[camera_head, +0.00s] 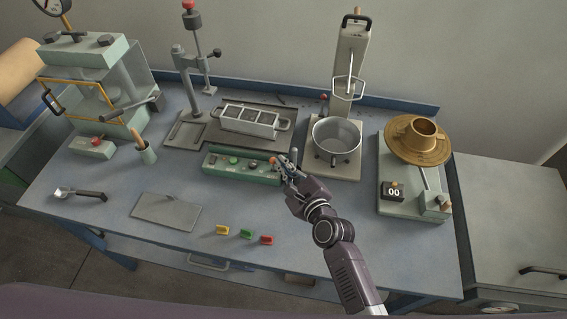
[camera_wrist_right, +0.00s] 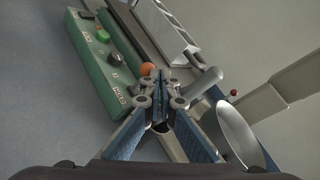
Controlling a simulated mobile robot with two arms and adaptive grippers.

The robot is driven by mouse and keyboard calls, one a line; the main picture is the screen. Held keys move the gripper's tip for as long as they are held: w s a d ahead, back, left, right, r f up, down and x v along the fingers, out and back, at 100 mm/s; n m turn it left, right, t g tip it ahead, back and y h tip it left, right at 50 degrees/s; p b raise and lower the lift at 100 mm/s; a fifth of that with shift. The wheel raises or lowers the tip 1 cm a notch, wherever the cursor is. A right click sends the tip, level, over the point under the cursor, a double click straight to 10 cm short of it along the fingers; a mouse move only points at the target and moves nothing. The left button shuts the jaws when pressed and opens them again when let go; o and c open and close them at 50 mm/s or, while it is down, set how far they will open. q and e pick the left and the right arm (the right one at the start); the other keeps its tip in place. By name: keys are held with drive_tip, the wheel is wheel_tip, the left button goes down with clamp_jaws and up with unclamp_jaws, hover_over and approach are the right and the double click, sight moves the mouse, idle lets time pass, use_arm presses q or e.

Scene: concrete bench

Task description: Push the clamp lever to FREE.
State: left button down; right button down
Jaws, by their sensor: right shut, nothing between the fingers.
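My right gripper (camera_head: 285,170) is shut and empty at the right end of the green control box (camera_head: 236,167). In the right wrist view its closed fingers (camera_wrist_right: 160,82) lie between an orange ball knob (camera_wrist_right: 147,69) and a grey rounded rod (camera_wrist_right: 205,81). The orange knob (camera_head: 273,160) shows just left of the fingers in the head view, and the grey rod (camera_head: 294,156) just behind them. Which of these is the clamp lever I cannot tell. Labels on the box (camera_wrist_right: 103,70) are too small to read surely. My left gripper is not in view.
A metal mould (camera_head: 249,121) on a dark tray stands behind the box. A steel pot (camera_head: 337,136) stands close to the right. A scale with a brass pan (camera_head: 418,140) is farther right. Several coloured clips, including a green one (camera_head: 247,234), and a grey plate (camera_head: 166,211) lie in front.

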idle(0.4)
drive_tip(key=v, duration=1.2)
